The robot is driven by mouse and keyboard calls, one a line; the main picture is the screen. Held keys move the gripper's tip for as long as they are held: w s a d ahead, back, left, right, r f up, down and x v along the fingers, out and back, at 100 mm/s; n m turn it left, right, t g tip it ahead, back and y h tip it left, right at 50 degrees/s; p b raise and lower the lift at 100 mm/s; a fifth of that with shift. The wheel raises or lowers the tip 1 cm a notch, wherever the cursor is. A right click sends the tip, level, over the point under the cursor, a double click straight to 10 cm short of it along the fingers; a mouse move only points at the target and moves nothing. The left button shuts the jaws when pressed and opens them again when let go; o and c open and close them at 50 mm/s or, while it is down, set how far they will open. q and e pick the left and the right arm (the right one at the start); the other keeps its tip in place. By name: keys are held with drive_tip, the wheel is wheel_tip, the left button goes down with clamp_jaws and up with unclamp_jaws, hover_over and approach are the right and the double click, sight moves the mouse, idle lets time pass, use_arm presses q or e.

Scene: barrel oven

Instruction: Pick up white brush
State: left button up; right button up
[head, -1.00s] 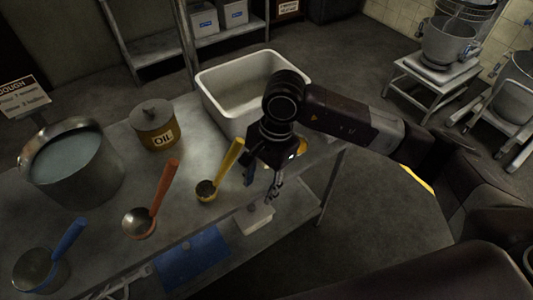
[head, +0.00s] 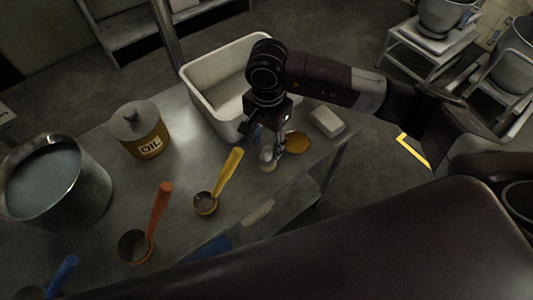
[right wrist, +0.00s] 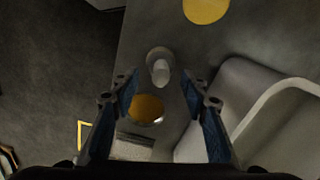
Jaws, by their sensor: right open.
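A small white upright thing (head: 268,158) with a round base, which looks like the white brush, stands on the metal table (head: 178,187) near its right end. In the right wrist view the white brush (right wrist: 161,72) shows ahead of and between the two fingertips. My right gripper (head: 279,143) is open, pointing down close beside it in the head view. In the right wrist view the open fingers (right wrist: 160,88) have a clear gap and hold nothing. I cannot tell if a finger touches the brush. My left gripper is not in view.
A white tub (head: 201,108) stands close behind the gripper. An orange disc (head: 298,143) and a pale block (head: 327,121) lie to the right.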

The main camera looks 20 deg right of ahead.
sight(268, 149)
wheel_tip(268, 149, down, 4)
drive_tip(key=shift+d+r+p, duration=0.1)
drive_tip(key=shift+r+p, duration=0.05)
drive_tip(key=shift+p, duration=0.7)
drive_tip(key=shift+w+f, duration=0.15)
drive_tip(key=shift+f, duration=0.3)
drive_tip(key=c, duration=0.8)
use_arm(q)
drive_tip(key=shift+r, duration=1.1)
use_arm(e)
clamp_jaws()
